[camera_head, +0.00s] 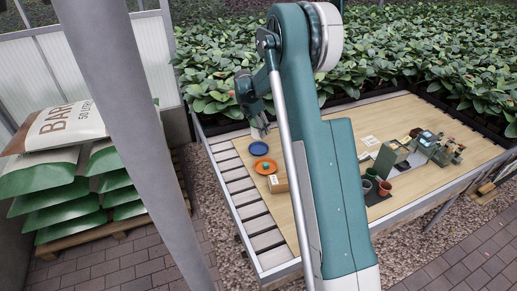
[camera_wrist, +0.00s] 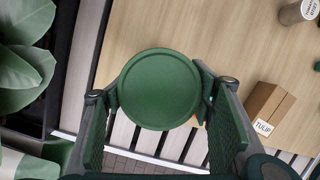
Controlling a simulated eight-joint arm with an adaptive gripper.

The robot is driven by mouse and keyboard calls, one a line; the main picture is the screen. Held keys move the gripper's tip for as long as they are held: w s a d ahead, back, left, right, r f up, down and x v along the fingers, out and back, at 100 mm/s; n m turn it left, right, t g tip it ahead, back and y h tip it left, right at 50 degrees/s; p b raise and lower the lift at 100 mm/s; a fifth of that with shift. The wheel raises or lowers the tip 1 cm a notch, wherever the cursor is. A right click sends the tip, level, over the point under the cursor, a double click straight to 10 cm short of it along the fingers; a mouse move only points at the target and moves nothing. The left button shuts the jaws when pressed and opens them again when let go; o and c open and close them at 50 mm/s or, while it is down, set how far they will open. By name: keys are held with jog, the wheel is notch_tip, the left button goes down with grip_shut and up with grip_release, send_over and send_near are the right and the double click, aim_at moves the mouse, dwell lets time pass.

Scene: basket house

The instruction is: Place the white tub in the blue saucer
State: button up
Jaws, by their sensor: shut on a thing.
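The blue saucer (camera_head: 260,148) lies flat on the wooden table top near its left end in the head view. My gripper (camera_head: 262,132) is just behind and above it there. In the wrist view my gripper (camera_wrist: 160,115) is shut on a round thing with a flat green top (camera_wrist: 158,90), one finger on each side. Its sides are hidden from the wrist camera, so I cannot tell whether it is the white tub. The head view is too small to show it clearly. The blue saucer is not seen in the wrist view.
An orange saucer (camera_head: 265,167) with a small green thing on it sits in front of the blue one. A cardboard box (camera_head: 278,183) labelled TULIP (camera_wrist: 263,126) is close by. Pots (camera_head: 384,188) and bench gear (camera_head: 430,145) stand farther right. Leafy plants (camera_head: 215,85) line the back.

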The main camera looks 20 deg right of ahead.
aim_at(253, 124)
jog(key=shift+f+b, duration=0.45)
jog(key=shift+f, duration=2.65)
jog(key=shift+f, duration=1.9)
jog(key=shift+f+b, duration=0.15)
jog(key=shift+b, duration=0.25)
jog(key=o, duration=1.2)
jog(key=p+v, duration=0.1)
jog(key=v, duration=1.1)
jog(key=shift+p, duration=0.35)
